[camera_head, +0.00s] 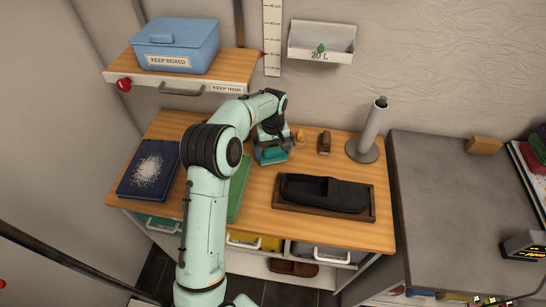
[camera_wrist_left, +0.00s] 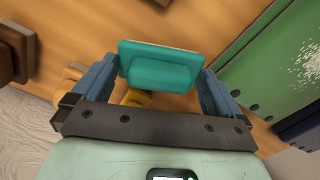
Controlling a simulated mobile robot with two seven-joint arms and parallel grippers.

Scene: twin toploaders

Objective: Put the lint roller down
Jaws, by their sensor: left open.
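My left gripper (camera_head: 269,140) is low over the wooden worktop, between the green panel and the small brown items. In the left wrist view, its jaws (camera_wrist_left: 160,85) are open, one on each side of a teal block (camera_wrist_left: 160,68) with a raised grip and a pale edge. The teal block (camera_head: 272,156) also shows below the gripper in the head view; I cannot tell whether the fingers touch it. No thing is plainly a lint roller. A pale upright cylinder with a dark tip (camera_head: 373,125) stands on a round base at the right. My right gripper is not in view.
A navy panel (camera_head: 138,184) with white specks and a green panel (camera_head: 239,190) lie left. A dark cap-like item (camera_head: 325,193) lies in a wooden tray (camera_head: 290,207). Small brown items (camera_head: 325,142) stand behind. A shelf with a blue box (camera_head: 176,45) is above.

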